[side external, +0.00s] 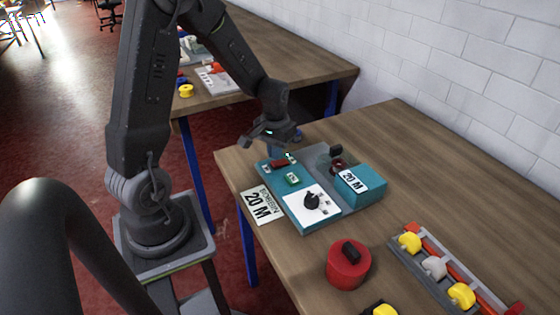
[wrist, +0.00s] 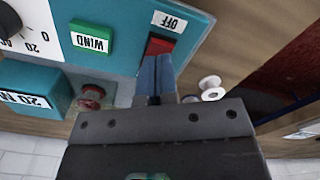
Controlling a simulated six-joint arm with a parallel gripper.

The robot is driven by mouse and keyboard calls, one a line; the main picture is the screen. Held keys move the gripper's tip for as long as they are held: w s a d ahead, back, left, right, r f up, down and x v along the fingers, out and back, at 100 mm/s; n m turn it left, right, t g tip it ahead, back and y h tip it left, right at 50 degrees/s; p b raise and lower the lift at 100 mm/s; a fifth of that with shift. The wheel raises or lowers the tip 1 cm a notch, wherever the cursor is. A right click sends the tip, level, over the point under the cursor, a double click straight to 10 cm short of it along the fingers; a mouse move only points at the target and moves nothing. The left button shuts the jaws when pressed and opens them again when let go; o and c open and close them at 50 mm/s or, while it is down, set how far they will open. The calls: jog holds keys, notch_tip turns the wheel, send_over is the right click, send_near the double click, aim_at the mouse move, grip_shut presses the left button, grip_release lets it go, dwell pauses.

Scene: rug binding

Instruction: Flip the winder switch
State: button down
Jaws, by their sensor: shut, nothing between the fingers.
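The winder is a teal box (side external: 285,210) on the wooden table. Its red switch (side external: 278,164) sits at the panel's far end, and in the wrist view the red switch (wrist: 160,44) lies beside a white OFF label (wrist: 169,21). A green WIND button (wrist: 91,38) is left of it. My gripper (side external: 286,151) hangs over that end of the panel. In the wrist view its blue fingers (wrist: 155,64) are closed together and empty, with the tips at the switch's lower edge, partly covering it. I cannot tell whether they touch it.
A black dial (side external: 311,201) on a white plate and a teal 20 M block (side external: 362,185) share the winder. A red drum (side external: 348,264) and a spool rack (side external: 440,268) stand nearer. White spools (wrist: 210,84) lie right of my fingers in the wrist view.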

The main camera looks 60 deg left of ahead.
aim_at(276, 163)
jog(key=shift+f, duration=1.05)
dwell(0.4)
jog(key=shift+r, duration=3.5)
jog(key=shift+r, duration=0.1)
jog(key=s+d+r+m+t, duration=0.5)
jog(key=s+d+r+m, duration=0.1)
jog(key=s+d+r, duration=0.6)
jog(key=d+r, duration=0.2)
jog(key=d, duration=0.2)
jog(key=shift+s+d+r+t, duration=0.15)
jog(key=shift+d+r+t, duration=0.05)
jog(key=shift+r+t, duration=0.15)
